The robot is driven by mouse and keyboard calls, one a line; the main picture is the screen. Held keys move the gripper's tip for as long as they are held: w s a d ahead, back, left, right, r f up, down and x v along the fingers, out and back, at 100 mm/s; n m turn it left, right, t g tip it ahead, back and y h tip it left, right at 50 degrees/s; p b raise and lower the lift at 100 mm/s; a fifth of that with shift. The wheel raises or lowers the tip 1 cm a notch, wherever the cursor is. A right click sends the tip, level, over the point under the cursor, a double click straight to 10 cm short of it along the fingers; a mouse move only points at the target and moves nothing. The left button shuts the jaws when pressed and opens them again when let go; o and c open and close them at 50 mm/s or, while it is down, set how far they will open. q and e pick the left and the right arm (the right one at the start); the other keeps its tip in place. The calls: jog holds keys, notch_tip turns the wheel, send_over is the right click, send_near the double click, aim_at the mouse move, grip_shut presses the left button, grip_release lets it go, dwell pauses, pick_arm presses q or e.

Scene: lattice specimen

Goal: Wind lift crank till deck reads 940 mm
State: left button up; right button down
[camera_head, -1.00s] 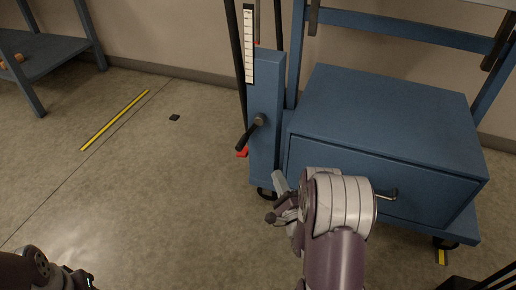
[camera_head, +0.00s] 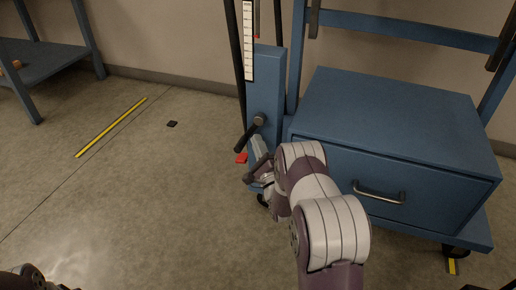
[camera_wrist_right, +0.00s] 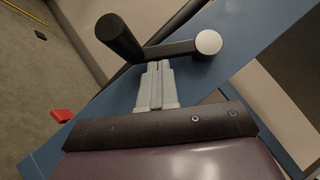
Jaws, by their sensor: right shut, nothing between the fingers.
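The lift crank (camera_head: 250,133) is on the front of the blue lift column (camera_head: 265,85), its dark grip pointing down and left from the hub. The right wrist view shows the crank arm (camera_wrist_right: 172,50), the black grip (camera_wrist_right: 118,36) and the pale hub (camera_wrist_right: 208,42) close ahead. My right gripper (camera_head: 258,147) is just below the crank in the head view. Its fingers (camera_wrist_right: 157,78) are shut and empty, tips close to the crank arm; I cannot tell whether they touch. A white height scale (camera_head: 249,40) stands on the column; its figures are too small to read.
A blue drawer cabinet (camera_head: 400,115) with a metal handle sits on the cart right of the column. A red piece (camera_head: 241,157) shows low beside the column. A blue shelf table (camera_head: 55,62) stands far left.

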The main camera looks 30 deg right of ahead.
jog(key=shift+w+a+r+p, duration=0.15)
jog(key=shift+w+a+p, duration=0.25)
jog(key=shift+w+p, duration=0.1)
dwell(0.7)
